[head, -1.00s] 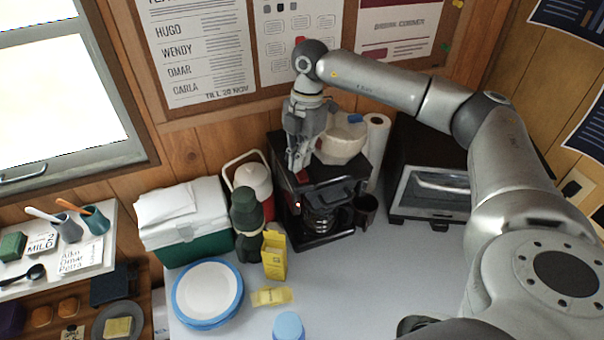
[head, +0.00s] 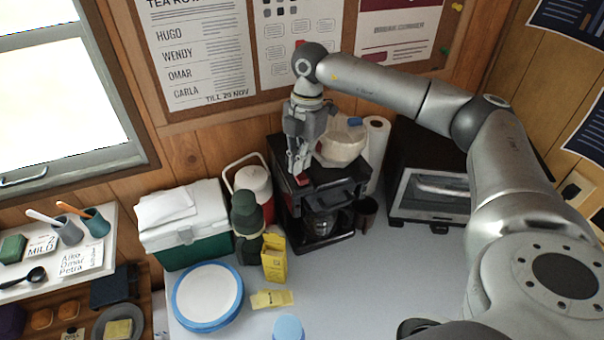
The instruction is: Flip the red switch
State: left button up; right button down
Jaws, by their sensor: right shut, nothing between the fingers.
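A black coffee maker (head: 334,180) with a glass pot (head: 319,222) stands against the back wall. A small red spot (head: 302,181), which looks like the red switch, shows on its left part just below my right gripper's fingertips. My right gripper (head: 297,170) points down over the coffee maker, shut and empty. Its tips are at or just above the red spot; I cannot tell if they touch it or which way the switch is set. My left gripper is not in view.
A red and white jug (head: 251,182), a dark green flask (head: 246,215) and a yellow carton (head: 274,258) stand left of the machine. A paper roll (head: 376,140) and a toaster oven (head: 430,185) are on its right. The front counter is mostly clear.

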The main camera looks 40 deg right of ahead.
jog(key=shift+r+p, duration=1.95)
jog(key=shift+r, duration=1)
jog(key=shift+f, duration=0.1)
